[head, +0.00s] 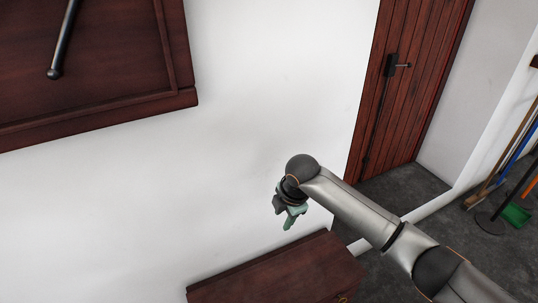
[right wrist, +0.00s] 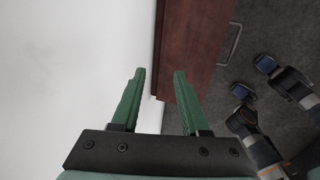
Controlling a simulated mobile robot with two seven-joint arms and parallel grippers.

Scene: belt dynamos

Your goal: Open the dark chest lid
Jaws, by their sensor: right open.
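The dark reddish-brown wooden chest (head: 280,272) stands against the white wall at the bottom of the head view, cut off by the frame edge. Its flat top looks closed. A small brass-coloured piece shows at its front edge. The chest also shows in the right wrist view (right wrist: 197,45), with a metal handle (right wrist: 231,43) on its side. My right gripper (head: 289,222) is open and empty, above the chest near its wall side, apart from it. Its green fingers (right wrist: 160,74) show clearly in the right wrist view, with the chest beyond them. My left gripper is not in view.
A dark wooden panel (head: 95,75) with a black ball-ended rod (head: 63,40) is at the upper left on the white wall (head: 270,70). A red-brown plank door (head: 410,95) is at the right. Brooms (head: 515,150) lean at the far right. Dark floor (head: 405,190) lies between.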

